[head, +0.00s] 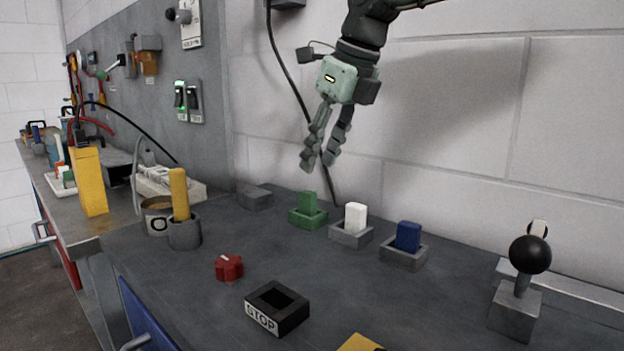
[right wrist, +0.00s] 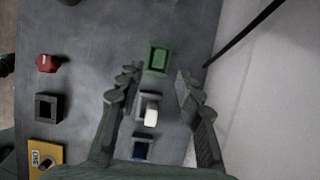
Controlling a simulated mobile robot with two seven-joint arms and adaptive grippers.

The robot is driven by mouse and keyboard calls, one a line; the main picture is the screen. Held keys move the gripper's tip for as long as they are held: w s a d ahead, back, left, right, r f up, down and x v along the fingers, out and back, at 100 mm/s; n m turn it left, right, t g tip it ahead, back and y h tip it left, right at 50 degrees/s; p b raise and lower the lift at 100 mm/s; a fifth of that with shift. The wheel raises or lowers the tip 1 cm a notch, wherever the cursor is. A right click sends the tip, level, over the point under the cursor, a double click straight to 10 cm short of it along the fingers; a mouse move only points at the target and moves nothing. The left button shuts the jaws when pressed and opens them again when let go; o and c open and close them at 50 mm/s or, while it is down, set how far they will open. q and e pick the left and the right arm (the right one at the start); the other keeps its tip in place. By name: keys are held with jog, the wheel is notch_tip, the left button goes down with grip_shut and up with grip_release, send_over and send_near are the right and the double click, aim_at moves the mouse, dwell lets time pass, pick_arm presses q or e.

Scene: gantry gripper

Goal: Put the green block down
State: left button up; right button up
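The green block (head: 309,203) stands upright in a green square holder (head: 296,219) on the grey bench top. In the right wrist view the green block (right wrist: 158,58) sits inside its holder, ahead of and between the fingertips. My right gripper (head: 318,166) hangs above the bench near the wall, above the green block and apart from it. Its two fingers are spread with a clear gap and nothing between them in the right wrist view (right wrist: 157,76). My left gripper is not seen.
A white block (head: 355,216) and a blue block (head: 408,236) stand in grey holders to the right. A red knob (head: 229,267), a black STOP box (head: 277,307) and a black-ball lever (head: 530,255) are nearby. A cable hangs along the wall.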

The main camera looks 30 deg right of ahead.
jog(key=shift+v, duration=1.9)
